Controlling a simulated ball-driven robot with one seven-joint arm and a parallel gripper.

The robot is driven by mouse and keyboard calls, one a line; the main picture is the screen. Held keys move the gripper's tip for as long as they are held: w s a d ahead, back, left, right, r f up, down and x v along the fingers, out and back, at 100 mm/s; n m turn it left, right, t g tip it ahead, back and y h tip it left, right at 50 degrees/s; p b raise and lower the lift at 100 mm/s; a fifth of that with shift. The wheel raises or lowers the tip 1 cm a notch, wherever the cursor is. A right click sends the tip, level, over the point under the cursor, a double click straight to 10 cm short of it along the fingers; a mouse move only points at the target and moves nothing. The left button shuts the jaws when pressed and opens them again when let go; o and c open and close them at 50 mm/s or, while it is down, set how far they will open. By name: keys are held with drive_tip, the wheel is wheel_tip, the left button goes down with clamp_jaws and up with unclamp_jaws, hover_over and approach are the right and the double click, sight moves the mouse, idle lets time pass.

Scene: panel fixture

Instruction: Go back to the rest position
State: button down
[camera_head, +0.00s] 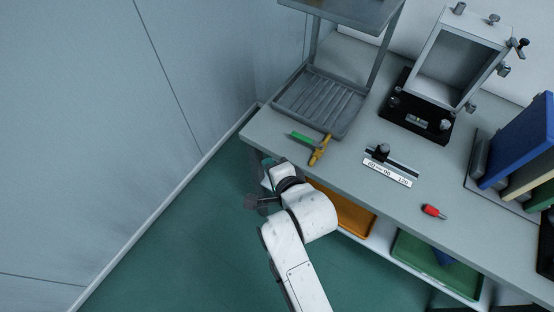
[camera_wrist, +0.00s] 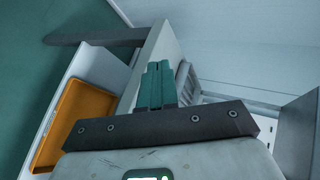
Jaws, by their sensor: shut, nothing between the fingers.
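My gripper (camera_head: 268,182) is just off the front left corner of the workbench (camera_head: 275,135) in the head view, apart from everything on the bench top. In the wrist view its teal fingers (camera_wrist: 155,86) are together with nothing between them. The white arm reaches up from the bottom of the head view and bends at the bench's front edge. The panel fixture (camera_head: 460,65), a grey frame on a black base, stands upright at the back of the bench, well away from my gripper.
A grey rack (camera_head: 345,128) stands at the bench's left end. A yellow tool (camera_head: 320,150), a labelled gauge (camera_head: 387,172) and a red-handled tool (camera_head: 433,211) lie on top. Upright panels (camera_head: 520,145) stand right. Orange (camera_head: 352,216) and green (camera_head: 425,262) trays sit below. Floor at left is clear.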

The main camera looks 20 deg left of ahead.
drive_tip(key=shift+s+r, duration=0.15)
drive_tip(key=shift+s, duration=0.05)
drive_tip(key=s+d+f+n+g+h, duration=0.1)
drive_tip(key=s+d+f+n+h, duration=0.2)
drive_tip(key=d, duration=0.8)
drive_tip(key=s+d+f+n+g+h, duration=0.1)
drive_tip(key=s+d+f+g+h, duration=0.2)
drive_tip(key=d, duration=0.9)
drive_tip(key=s+d+n+g+h, duration=0.1)
drive_tip(key=s+d+n+g, duration=0.1)
drive_tip(key=s+d, duration=0.6)
drive_tip(key=s+d+n+g+h, duration=0.1)
drive_tip(key=s+d+n+g, duration=0.1)
drive_tip(key=s+d, duration=0.6)
drive_tip(key=s+n, duration=0.1)
drive_tip(key=s, duration=0.3)
drive_tip(key=shift+s+r, duration=0.2)
drive_tip(key=shift+r, duration=0.2)
